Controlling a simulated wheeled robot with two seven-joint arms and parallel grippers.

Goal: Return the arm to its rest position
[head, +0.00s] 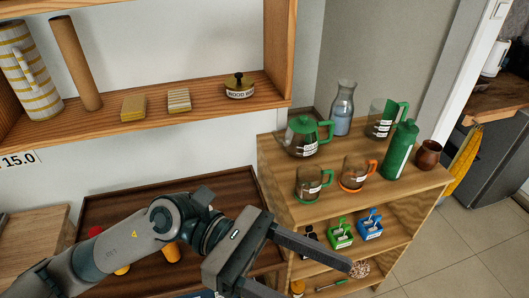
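My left arm comes in from the bottom left and reaches across the front of the dark wood surface. Its gripper (308,279) is open, with the two fingers spread wide and pointing to the lower right. One finger shows in front of the lower part of the wooden shelf unit (430,180); the other is partly cut off by the bottom edge. I see nothing held between the fingers. My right gripper is not in view.
On the unit's top stand a green-lidded teapot (303,136), a glass carafe (342,108), mugs (357,173), a green bottle (400,150) and a brown cup (428,155). Green (341,233) and blue (370,224) containers stand below. A wall shelf (205,110) is upper left.

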